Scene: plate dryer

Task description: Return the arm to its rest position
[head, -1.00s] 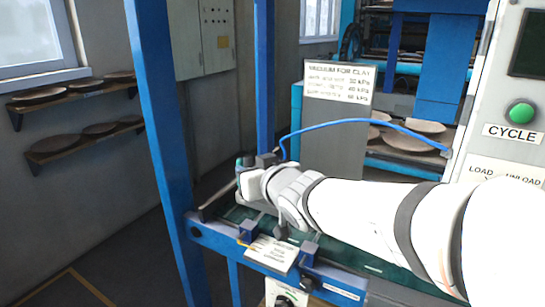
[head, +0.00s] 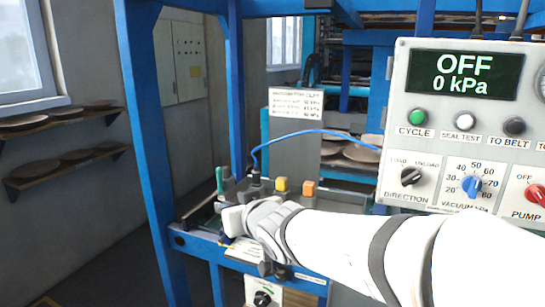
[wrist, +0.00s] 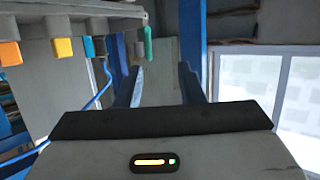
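My white arm (head: 345,243) reaches in from the lower right of the head view. Its wrist end lies low over the blue frame's front rail, and my gripper's fingers cannot be made out there. In the wrist view my gripper (wrist: 161,70) shows two dark fingers standing apart with nothing between them, so it is open and empty. Beyond the fingers are a grey wall and a window (wrist: 285,98).
A control panel (head: 450,140) at right reads OFF, 0 kPa. A green-tipped part (head: 219,180), yellow block (head: 281,184) and orange block (head: 309,188) sit just behind my wrist. Blue posts (head: 150,130) stand close by. Wall shelves (head: 70,165) hold brown plates.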

